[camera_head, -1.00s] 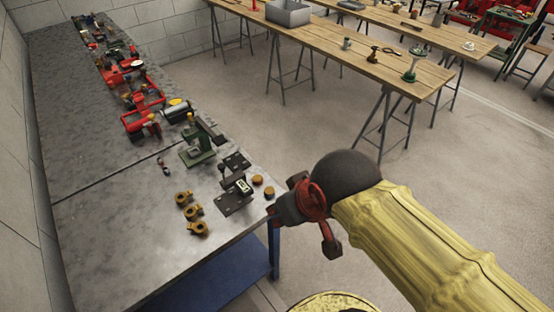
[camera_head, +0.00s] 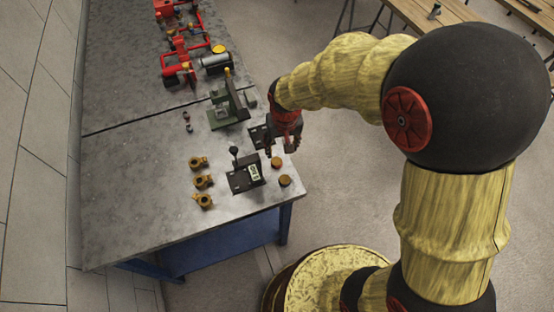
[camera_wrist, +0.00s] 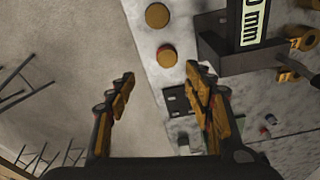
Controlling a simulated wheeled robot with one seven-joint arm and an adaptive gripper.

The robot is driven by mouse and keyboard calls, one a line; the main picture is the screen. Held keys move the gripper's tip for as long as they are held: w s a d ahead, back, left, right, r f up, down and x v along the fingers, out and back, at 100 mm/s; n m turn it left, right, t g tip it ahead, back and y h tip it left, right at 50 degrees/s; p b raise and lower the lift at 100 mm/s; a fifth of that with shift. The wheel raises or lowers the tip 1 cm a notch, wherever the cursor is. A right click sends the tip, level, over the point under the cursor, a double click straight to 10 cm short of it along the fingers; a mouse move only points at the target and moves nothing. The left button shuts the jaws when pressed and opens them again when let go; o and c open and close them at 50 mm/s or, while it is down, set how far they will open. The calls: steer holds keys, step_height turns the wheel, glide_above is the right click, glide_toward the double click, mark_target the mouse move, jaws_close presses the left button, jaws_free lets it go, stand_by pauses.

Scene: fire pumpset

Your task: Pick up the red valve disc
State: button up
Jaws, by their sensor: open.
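Two small parts lie on the grey bench; the upper one (camera_head: 186,115) looks dark with some red, and the lower one (camera_head: 188,127) is dark. In the wrist view a small red-tipped part (camera_wrist: 270,119) lies right of my right finger, too small to identify surely. My gripper (camera_head: 281,149) is over the bench's right edge, right of these parts. In the wrist view my gripper (camera_wrist: 160,78) is open, its fingers apart with nothing between them.
Two brass-coloured discs (camera_head: 277,162) (camera_head: 285,181) lie below my gripper. Beside them is a black block with a label (camera_head: 246,173). Several brass fittings (camera_head: 203,181) lie left of it. A green stand (camera_head: 227,110) and red assemblies (camera_head: 180,68) are behind. The front-left bench is clear.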

mark_target(277, 161)
steer(key=shift+w+a+f, duration=0.1)
steer(key=shift+a+f, duration=0.15)
steer(key=shift+f, duration=0.25)
steer(key=shift+a+f, duration=0.2)
steer(key=shift+f, duration=0.3)
steer(key=f, duration=0.2)
steer(key=f+b, duration=0.1)
steer(key=f, duration=0.2)
steer(key=w+f+b, duration=0.1)
steer(key=f, duration=0.1)
steer(key=shift+a+f, duration=0.3)
steer(key=shift+a, duration=0.05)
steer(key=shift+c, duration=0.4)
jaws_close()
